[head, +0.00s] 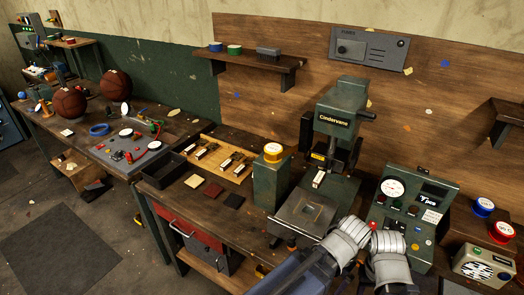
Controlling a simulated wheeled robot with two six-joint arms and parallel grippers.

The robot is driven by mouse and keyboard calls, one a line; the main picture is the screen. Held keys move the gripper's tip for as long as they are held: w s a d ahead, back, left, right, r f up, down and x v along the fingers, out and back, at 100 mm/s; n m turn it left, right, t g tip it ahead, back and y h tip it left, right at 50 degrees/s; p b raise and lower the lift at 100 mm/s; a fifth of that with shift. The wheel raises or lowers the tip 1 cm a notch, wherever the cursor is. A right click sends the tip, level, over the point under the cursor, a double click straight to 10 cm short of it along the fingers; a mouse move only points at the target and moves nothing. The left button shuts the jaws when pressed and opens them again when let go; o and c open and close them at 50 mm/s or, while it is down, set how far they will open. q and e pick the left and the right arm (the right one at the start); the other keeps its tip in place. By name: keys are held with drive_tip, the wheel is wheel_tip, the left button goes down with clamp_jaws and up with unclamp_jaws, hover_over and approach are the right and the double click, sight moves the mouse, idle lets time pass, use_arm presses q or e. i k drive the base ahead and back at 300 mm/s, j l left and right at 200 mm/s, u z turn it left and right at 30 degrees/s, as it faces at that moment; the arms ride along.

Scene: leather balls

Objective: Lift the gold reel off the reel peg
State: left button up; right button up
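The gold reel (272,152), yellow with a pale top, sits on top of a dark green box-shaped stand (271,184) left of the press. The peg itself is hidden under or inside the reel. My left gripper (351,234) is at the lower right, in front of the press and to the right of and nearer than the reel. My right gripper (387,243) is close beside it, in front of the gauge panel. Neither touches the reel. Their fingertips are too small and overlapped to tell open from shut.
A green press (342,125) stands just right of the reel. A gauge panel (412,205) is at the right, with a blue reel (482,207) and a red reel (502,232) beyond. A wooden fixture board (207,170) and dark tray (163,170) lie left.

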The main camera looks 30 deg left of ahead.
sight(273, 151)
drive_tip(key=j+u, duration=0.15)
drive_tip(key=j, duration=0.5)
drive_tip(key=i+j+u, duration=0.15)
drive_tip(key=j, duration=0.5)
